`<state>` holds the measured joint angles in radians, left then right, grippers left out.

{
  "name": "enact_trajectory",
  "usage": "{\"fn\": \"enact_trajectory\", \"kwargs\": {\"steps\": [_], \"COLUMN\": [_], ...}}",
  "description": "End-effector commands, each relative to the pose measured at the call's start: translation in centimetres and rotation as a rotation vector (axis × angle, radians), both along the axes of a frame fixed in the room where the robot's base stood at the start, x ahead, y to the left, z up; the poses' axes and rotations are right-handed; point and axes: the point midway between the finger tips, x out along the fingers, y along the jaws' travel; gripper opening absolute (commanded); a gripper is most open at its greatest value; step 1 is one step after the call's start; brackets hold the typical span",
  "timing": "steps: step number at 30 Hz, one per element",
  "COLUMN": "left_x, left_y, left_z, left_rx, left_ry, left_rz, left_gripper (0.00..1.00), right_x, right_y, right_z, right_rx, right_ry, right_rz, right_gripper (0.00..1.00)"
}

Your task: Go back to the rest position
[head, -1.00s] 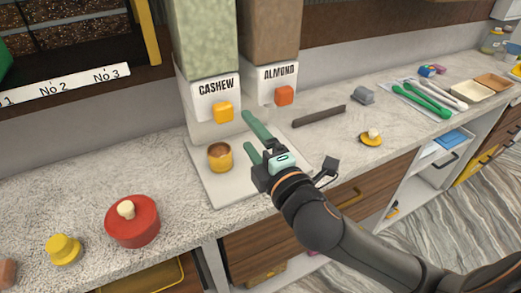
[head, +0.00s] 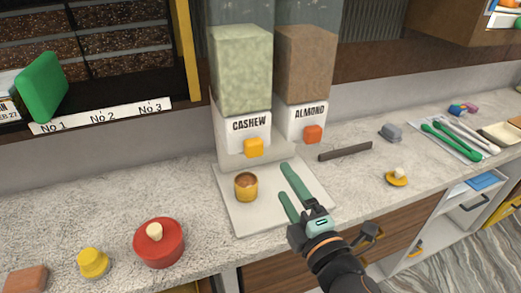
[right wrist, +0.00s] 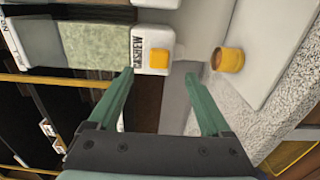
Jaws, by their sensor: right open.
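My right gripper (head: 289,194) is open and empty, its two green fingers spread above the right part of the white board in front of the dispensers. In the right wrist view its fingers (right wrist: 163,88) are wide apart with nothing between them. A yellow cup (head: 246,188) with brown contents stands upright on the board, left of the fingers and apart from them. The cup also shows in the right wrist view (right wrist: 228,60). The cashew dispenser (head: 243,130) and the almond dispenser (head: 306,118) stand behind. My left gripper is out of view.
A red lidded pot (head: 159,246), a yellow lidded item (head: 93,263) and a brown block (head: 26,279) line the counter's front left. A dark bar (head: 345,151), a yellow lid (head: 397,179) and green tongs (head: 450,141) lie to the right. The counter's left middle is clear.

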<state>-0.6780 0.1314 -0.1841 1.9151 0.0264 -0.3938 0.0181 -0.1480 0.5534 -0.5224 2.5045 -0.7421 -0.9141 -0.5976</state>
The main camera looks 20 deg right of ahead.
Motion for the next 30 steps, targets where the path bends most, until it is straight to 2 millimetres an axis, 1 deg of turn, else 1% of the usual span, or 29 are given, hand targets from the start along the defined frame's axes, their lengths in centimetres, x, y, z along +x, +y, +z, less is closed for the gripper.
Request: {"fn": "enact_trajectory", "kwargs": {"steps": [2, 4, 5, 7, 8, 9, 11, 12, 14, 15, 17, 18, 21, 24, 25, 27, 30], "left_x": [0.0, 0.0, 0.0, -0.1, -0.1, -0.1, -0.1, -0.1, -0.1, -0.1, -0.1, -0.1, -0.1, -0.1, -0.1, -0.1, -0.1], "left_y": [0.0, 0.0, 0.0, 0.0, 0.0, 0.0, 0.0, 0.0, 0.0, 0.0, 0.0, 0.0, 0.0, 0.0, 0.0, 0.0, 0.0], "left_z": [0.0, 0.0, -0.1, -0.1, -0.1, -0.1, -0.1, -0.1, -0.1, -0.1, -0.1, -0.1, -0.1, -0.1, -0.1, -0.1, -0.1], "left_rx": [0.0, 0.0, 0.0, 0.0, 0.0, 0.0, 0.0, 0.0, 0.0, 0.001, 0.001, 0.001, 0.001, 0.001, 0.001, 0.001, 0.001], "left_ry": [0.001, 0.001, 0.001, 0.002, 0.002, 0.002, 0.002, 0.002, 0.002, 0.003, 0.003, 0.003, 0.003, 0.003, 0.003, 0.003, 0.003], "left_rz": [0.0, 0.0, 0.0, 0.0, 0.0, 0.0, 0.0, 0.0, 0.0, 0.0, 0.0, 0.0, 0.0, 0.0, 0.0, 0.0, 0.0], "left_gripper": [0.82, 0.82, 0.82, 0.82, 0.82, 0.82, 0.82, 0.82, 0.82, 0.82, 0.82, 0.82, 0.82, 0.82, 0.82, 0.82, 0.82], "right_x": [0.0, 0.1, 0.2, 0.3, 0.3, 0.2, -0.4, -1.1, -2.6, -3.8, -5.8, -7.1, -10.2, -12.2, -12.6, -13.2, -13.4], "right_y": [0.0, 0.1, 0.1, 0.3, 0.4, 0.6, 0.8, 1.0, 1.2, 1.2, 1.3, 1.3, 1.2, 1.1, 1.0, 1.0, 1.0], "right_z": [-0.1, -0.8, -1.6, -4.3, -5.9, -8.4, -12.7, -15.7, -20.0, -22.7, -26.2, -28.3, -32.1, -34.3, -34.6, -35.2, -35.3], "right_rx": [0.002, 0.022, 0.04, 0.116, 0.164, 0.243, 0.386, 0.495, 0.667, 0.78, 0.944, 1.044, 1.252, 1.384, 1.408, 1.444, 1.456], "right_ry": [0.002, 0.022, 0.04, 0.112, 0.153, 0.217, 0.324, 0.399, 0.502, 0.562, 0.637, 0.676, 0.739, 0.764, 0.768, 0.772, 0.772], "right_rz": [0.0, 0.003, 0.004, 0.011, 0.011, 0.011, -0.002, -0.021, -0.062, -0.099, -0.163, -0.209, -0.319, -0.399, -0.415, -0.437, -0.443], "right_gripper": [0.82, 0.82, 0.82, 0.82, 0.82, 0.82, 0.82, 0.82, 0.82, 0.82, 0.82, 0.82, 0.82, 0.82, 0.82, 0.82, 0.82]}}
